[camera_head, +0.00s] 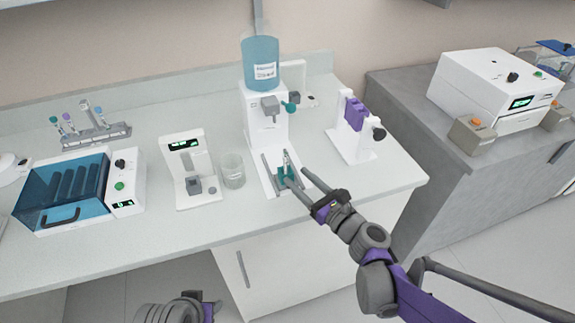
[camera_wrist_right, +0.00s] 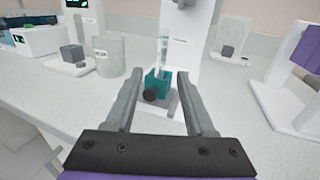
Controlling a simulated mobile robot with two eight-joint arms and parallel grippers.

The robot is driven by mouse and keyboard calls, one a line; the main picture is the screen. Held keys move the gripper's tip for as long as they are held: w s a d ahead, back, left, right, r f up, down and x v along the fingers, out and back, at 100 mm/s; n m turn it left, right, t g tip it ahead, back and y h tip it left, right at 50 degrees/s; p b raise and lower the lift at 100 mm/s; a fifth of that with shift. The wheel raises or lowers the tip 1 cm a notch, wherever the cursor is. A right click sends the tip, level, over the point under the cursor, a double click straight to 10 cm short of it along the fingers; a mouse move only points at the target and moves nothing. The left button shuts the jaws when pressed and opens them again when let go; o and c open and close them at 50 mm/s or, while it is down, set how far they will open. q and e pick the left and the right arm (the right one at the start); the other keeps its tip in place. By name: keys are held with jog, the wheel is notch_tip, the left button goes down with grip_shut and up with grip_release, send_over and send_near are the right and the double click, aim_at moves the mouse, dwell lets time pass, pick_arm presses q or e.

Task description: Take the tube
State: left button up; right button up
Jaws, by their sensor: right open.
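A clear, slim tube (camera_head: 287,160) stands upright in a small teal holder (camera_head: 283,174) at the foot of the white dispenser. The tube (camera_wrist_right: 163,50) and the holder (camera_wrist_right: 158,80) also show in the right wrist view. My right gripper (camera_head: 295,175) is open and empty, reaching in from the lower right. In the wrist view its two fingers (camera_wrist_right: 160,73) point at the holder, one to each side of it. I cannot tell whether they touch anything. A grey part of my left arm shows at the bottom edge; its gripper is not visible.
The white dispenser with a blue bottle (camera_head: 261,63) rises behind the holder. A glass beaker (camera_head: 232,171) and a white device (camera_head: 187,150) stand to the left. A white stand with a purple block (camera_head: 354,113) is to the right. The front counter is clear.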

aim_at(288, 168)
jog(key=shift+x, duration=3.2)
grip_shut()
